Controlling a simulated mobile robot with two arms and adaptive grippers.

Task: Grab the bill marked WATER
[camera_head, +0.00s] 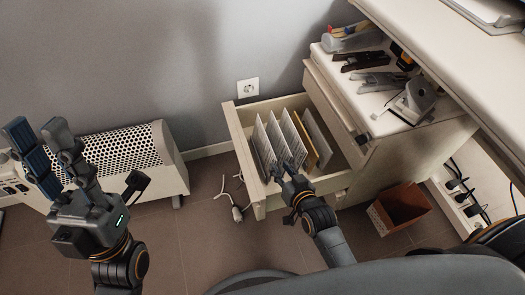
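Several upright papers stand in a row in an open drawer (243,162); I cannot read a WATER mark on any of them. White sheets stand at the left (263,144) and in the middle (292,137), a tan one (305,139) is to their right, and a pale one (319,138) is furthest right. My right gripper (284,168) is at the drawer's front, with its fingertips at the near edges of the middle white sheets. I cannot tell whether it pinches one. My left gripper (38,130) is raised at the left, open and empty, far from the drawer.
A white heater (125,150) stands behind my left gripper. A cabinet top (375,100) with tools and a hole punch (415,100) is right of the drawer. A brown bin (400,208) stands on the floor. A white cable and plug (237,213) lie left of the drawer.

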